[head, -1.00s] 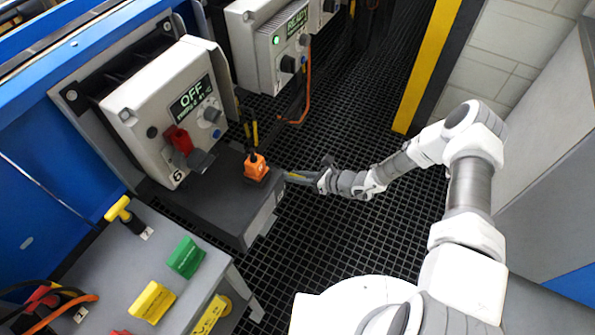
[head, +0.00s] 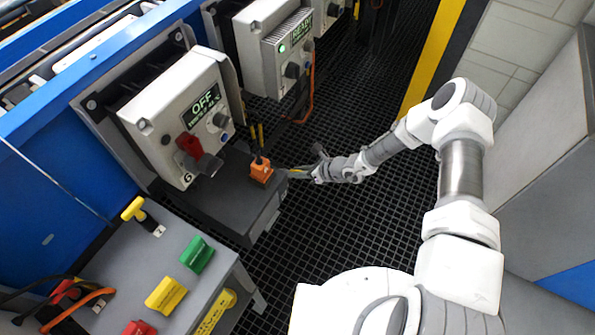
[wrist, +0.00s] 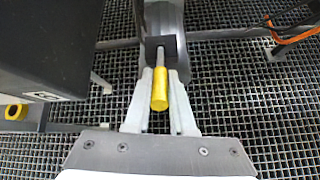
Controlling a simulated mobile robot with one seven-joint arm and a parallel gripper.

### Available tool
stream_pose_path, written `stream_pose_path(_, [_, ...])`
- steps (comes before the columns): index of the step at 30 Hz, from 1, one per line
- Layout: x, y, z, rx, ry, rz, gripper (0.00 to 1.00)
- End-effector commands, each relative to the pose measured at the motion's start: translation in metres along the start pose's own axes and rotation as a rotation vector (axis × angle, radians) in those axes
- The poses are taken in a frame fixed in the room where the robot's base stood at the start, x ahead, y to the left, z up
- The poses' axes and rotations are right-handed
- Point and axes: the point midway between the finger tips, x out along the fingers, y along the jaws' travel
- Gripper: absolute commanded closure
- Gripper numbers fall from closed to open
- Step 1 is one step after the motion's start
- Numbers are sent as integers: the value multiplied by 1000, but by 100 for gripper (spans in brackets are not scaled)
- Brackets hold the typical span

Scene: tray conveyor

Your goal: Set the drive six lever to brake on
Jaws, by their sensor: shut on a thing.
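The drive six lever shows in the wrist view as a yellow grip (wrist: 160,90) on a metal rod coming out of a black block (wrist: 161,48). My gripper (wrist: 160,78) has a finger on each side of the yellow grip and is shut on it. In the head view my gripper (head: 298,173) is low, just right of the orange connector (head: 261,170); the lever is too small there to make out. The drive box marked 6 (head: 180,115) has a display reading OFF and a red handle (head: 192,146).
A dark platform (head: 225,190) lies below the box, left of my gripper. A grey panel (head: 130,265) with yellow, green and red blocks stands in front. Another drive box (head: 280,50) with a green light is behind. An orange cable (wrist: 300,35) is at upper right in the wrist view.

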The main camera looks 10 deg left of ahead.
Motion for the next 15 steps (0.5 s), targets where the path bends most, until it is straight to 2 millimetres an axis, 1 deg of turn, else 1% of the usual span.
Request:
stream_pose_path(1, [-1, -1, 0, 1, 1, -1, 100])
stream_pose_path(2, [-1, -1, 0, 1, 1, -1, 72])
stream_pose_path(3, [-1, -1, 0, 1, 1, -1, 65])
stream_pose_path(6, [0, 0, 0, 0, 0, -1, 48])
stream_pose_path(15, [-1, 0, 1, 0, -2, 0, 48])
